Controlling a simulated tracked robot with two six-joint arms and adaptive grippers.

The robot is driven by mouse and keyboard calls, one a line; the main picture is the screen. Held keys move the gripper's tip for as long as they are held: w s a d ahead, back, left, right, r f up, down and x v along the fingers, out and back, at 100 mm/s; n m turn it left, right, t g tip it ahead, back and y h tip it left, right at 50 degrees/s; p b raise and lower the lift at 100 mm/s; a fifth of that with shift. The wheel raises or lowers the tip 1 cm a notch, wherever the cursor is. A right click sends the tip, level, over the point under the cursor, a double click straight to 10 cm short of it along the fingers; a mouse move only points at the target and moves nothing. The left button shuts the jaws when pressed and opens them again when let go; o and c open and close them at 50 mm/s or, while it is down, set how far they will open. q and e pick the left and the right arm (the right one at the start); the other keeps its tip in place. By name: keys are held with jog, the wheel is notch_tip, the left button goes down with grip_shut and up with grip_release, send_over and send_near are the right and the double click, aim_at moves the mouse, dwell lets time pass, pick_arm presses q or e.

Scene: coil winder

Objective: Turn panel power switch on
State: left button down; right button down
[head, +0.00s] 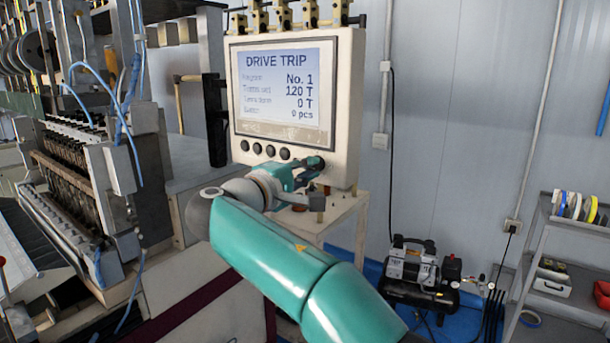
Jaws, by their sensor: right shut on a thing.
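The control panel (345,110) is a cream box with a lit screen (285,85) that reads DRIVE TRIP, No. 1, 120 T, 0 T and 0 pcs. A row of dark round buttons (270,150) runs below the screen. The power switch (316,162) appears as a dark knob at the panel's lower right corner, partly covered by my gripper. My right gripper (309,168) reaches up to that corner from below and is shut on the switch. The switch's exact position is hard to make out. My left gripper is not in view.
The coil winder (90,190) with its cables fills the left side. A small stand (345,215) is below the panel. An air compressor (415,270) sits on the floor at right, near a grey shelf (560,225).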

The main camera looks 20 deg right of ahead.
jog(key=shift+f+m, duration=0.3)
jog(key=shift+f, duration=0.1)
jog(key=c, duration=1.2)
grip_release()
jog(key=shift+s+r, duration=0.1)
jog(key=shift+r, duration=0.1)
jog(key=v, duration=1.2)
